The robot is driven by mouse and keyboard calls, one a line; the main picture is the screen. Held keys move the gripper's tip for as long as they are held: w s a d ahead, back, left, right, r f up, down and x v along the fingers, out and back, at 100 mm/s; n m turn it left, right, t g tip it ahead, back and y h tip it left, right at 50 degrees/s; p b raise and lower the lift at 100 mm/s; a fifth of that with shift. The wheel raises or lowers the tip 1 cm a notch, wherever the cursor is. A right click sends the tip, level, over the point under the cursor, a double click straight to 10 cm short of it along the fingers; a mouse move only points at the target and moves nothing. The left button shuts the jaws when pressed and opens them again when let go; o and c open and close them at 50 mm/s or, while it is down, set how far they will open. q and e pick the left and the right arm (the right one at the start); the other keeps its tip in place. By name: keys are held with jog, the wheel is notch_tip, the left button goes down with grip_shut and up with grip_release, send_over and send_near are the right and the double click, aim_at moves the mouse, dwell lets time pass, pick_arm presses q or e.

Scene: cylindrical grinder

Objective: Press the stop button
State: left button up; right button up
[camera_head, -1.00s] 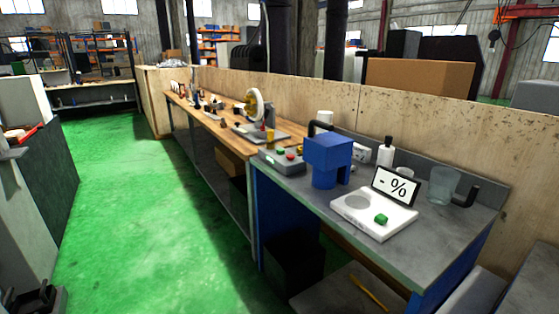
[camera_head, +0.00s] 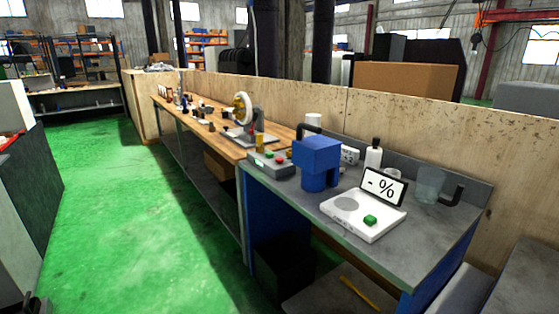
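A grey control box (camera_head: 272,167) sits on the grey bench, at its left end beside a blue machine. A small red button (camera_head: 280,160) and a small green button (camera_head: 267,155) show on its top. The red button looks like the stop button, but any label is too small to read. Neither of my grippers can be made out in the head view, and nothing touches the box.
The blue machine (camera_head: 317,160) stands just right of the box. A white scale (camera_head: 345,217) with a "- %" display and a glass beaker (camera_head: 430,185) stand further right. A wooden bench (camera_head: 205,120) runs leftward behind. Green floor (camera_head: 130,220) in front is open.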

grip_shut()
dwell(1.5)
